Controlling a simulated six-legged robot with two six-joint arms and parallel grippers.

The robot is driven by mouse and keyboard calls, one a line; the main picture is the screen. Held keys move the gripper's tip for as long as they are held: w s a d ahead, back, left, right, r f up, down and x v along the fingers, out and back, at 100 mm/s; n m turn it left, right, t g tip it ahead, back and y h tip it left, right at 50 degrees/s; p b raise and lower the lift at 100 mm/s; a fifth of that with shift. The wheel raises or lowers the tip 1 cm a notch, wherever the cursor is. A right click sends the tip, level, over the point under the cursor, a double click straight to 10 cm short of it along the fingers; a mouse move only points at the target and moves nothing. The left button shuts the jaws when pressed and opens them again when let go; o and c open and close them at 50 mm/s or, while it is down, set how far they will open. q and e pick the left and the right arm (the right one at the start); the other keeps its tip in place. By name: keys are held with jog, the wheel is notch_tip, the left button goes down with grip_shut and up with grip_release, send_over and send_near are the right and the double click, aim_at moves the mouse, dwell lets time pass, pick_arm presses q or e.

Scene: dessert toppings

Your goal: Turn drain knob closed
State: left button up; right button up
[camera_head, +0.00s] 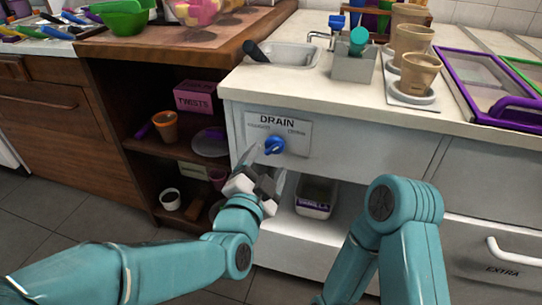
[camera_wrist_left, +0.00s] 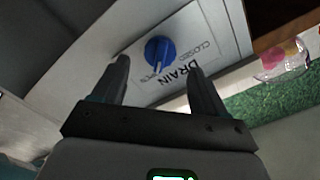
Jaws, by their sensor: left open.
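The blue drain knob (camera_head: 274,145) sits on a pale panel marked DRAIN (camera_head: 300,128) on the front of the white counter. In the left wrist view the knob (camera_wrist_left: 160,51) shows between and just beyond the fingertips, with the words CLOSED and OPEN near it. A pale mark on the knob seems to face the OPEN side. My left gripper (camera_head: 263,168) is open and empty, just below and in front of the knob; its open fingers also show in the wrist view (camera_wrist_left: 159,70). They appear apart from the knob. My right gripper is not in view.
Above the panel, the counter holds a sink (camera_head: 290,55), a grey holder (camera_head: 354,65) and several cups. A VANILLA tub (camera_head: 315,197) stands on the shelf below. Brown shelves (camera_head: 150,146) with a pink box (camera_head: 196,97) are to the left.

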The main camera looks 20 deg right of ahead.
aim_at(272, 151)
pick_arm(q)
jog(key=shift+x, duration=2.15)
jog(key=c, duration=1.1)
jog(key=shift+o, duration=0.2)
